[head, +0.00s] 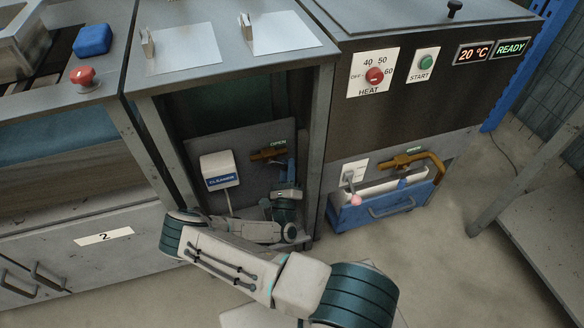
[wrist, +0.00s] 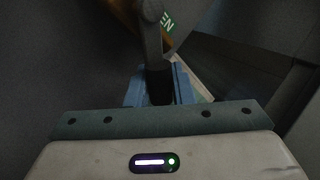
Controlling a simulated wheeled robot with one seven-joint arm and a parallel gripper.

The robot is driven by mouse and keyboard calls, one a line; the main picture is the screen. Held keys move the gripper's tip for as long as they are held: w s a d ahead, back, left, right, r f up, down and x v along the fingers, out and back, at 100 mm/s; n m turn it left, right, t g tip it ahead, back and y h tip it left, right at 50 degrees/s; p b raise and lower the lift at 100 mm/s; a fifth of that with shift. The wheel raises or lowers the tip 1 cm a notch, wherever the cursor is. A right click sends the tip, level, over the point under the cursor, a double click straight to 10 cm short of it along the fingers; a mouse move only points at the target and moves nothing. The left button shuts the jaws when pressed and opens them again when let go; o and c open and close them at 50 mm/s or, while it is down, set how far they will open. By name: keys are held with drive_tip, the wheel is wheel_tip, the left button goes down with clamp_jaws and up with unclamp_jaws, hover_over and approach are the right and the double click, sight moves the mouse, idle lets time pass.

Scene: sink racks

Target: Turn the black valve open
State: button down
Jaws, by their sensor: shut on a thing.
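The valve's brass-coloured body (head: 267,154) sits on the grey panel inside the open middle cabinet, below a green OPEN label (head: 279,143). In the wrist view, the valve's handle has a grey stem and a black grip (wrist: 158,84), which lies between my blue fingers. My gripper (wrist: 158,96) is shut on this black grip. In the head view my gripper (head: 291,171) is inside the cabinet at the right end of the valve body, and it hides most of the handle. The handle's exact angle is hard to tell there.
A white cleaner box (head: 216,166) with a hanging spout is left of the valve. The cabinet's right post (head: 318,150) stands close to my gripper. Further right, a second brass valve (head: 405,161) sits above a blue drawer (head: 385,206). Open floor lies in front.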

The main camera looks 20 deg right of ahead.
drive_tip(key=shift+d, duration=0.1)
idle(0.3)
drive_tip(key=c, duration=1.3)
unclamp_jaws()
